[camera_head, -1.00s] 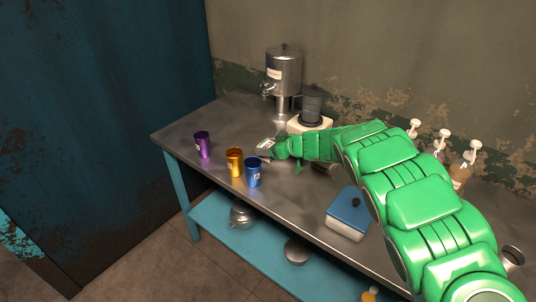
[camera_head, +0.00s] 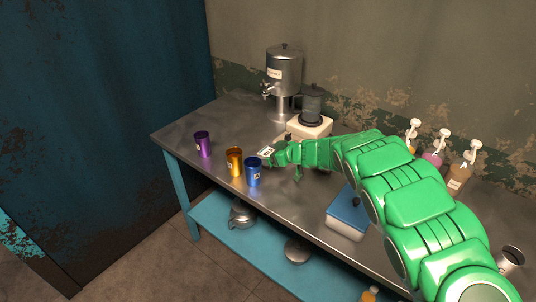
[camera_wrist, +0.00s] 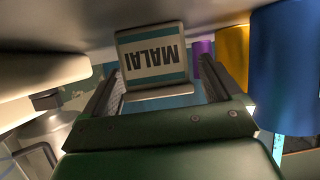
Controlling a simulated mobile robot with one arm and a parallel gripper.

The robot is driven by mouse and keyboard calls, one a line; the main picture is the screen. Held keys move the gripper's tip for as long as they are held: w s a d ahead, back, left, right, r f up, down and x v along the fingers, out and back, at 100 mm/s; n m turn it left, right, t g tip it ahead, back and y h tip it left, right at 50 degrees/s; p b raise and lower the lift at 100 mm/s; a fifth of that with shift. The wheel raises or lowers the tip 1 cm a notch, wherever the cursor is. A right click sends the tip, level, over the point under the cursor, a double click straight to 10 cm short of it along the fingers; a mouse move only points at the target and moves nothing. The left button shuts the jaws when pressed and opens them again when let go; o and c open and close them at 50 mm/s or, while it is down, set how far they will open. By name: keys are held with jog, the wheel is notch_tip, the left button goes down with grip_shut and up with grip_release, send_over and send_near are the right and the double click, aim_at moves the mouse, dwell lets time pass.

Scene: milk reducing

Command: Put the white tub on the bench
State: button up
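The white tub (camera_wrist: 152,58), labelled "MALAI" with teal bands, sits between the two fingers of my gripper in the wrist view, where it appears upside down. In the head view the tub (camera_head: 266,151) is a small pale shape at the tip of my green gripper (camera_head: 270,153), just behind the blue cup. My gripper is closed around the tub's sides. The steel bench (camera_head: 222,116) lies under it. The tub is low, close to the bench top; I cannot tell whether it touches.
A blue cup (camera_head: 254,173), an orange cup (camera_head: 235,162) and a purple cup (camera_head: 203,144) stand near the front edge. A blue-lidded box (camera_head: 349,211) is to the right. The bench's left end is clear.

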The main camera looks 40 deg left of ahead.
jog(key=shift+r, duration=0.15)
jog(key=v, duration=1.2)
dwell(0.3)
